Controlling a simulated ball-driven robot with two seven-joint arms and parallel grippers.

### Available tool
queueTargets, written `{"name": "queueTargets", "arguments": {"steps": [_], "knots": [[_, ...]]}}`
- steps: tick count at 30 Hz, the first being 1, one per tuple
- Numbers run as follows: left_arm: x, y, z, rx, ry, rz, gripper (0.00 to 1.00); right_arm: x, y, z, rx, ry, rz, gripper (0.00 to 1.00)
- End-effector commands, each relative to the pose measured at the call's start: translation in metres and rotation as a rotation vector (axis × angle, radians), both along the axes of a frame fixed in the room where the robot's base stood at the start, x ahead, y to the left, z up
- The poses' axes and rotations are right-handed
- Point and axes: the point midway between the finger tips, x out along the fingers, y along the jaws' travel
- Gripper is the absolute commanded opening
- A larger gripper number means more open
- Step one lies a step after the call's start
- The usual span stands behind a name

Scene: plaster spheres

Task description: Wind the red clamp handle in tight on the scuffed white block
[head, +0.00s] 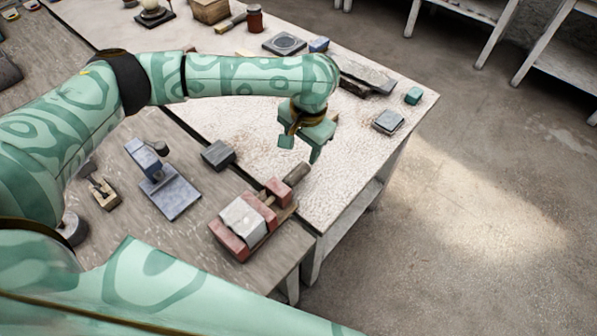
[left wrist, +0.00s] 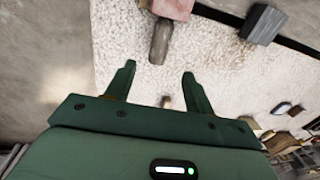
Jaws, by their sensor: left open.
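The clamp, with red jaws (head: 229,241) on a wooden base, sits near the corner of the grey-brown table. The scuffed white block (head: 243,219) sits between its red parts. A brownish cylindrical handle (head: 297,173) sticks out from the red end block (head: 278,190) toward the upper right. My left gripper (head: 301,150) is open and empty, just above and beyond the handle's end. In the left wrist view, the handle (left wrist: 160,43) and a red part (left wrist: 172,8) show ahead of the open fingers (left wrist: 159,72), with nothing between them. My right gripper is out of view.
A dark grey block (head: 218,154) and a blue-grey stand (head: 170,190) are left of the clamp. The pale table (head: 335,195) is bare around the gripper. Small blocks (head: 388,121) lie near its right edge, with floor beyond.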

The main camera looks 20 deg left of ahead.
Motion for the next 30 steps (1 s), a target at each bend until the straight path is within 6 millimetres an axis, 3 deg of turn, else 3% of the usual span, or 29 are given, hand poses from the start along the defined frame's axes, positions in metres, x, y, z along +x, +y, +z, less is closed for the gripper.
{"name": "queueTargets", "arguments": {"steps": [1, 3, 12, 18, 26, 30], "knots": [[0.000, 0.001, -0.021, -0.001, 0.006, 0.004, 0.54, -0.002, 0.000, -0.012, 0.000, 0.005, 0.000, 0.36], [0.000, 0.003, -0.040, -0.001, 0.007, 0.002, 0.54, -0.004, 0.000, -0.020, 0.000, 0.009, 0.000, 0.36], [0.003, 0.010, -0.098, -0.002, 0.004, 0.001, 0.54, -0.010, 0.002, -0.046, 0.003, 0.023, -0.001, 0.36], [0.004, 0.011, -0.110, -0.001, 0.000, 0.001, 0.54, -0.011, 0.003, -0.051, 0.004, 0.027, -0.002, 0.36], [0.004, 0.011, -0.110, -0.001, -0.001, 0.001, 0.54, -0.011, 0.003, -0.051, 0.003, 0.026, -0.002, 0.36], [0.004, 0.011, -0.110, -0.001, -0.001, 0.001, 0.17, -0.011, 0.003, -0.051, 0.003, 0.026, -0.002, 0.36]]}}
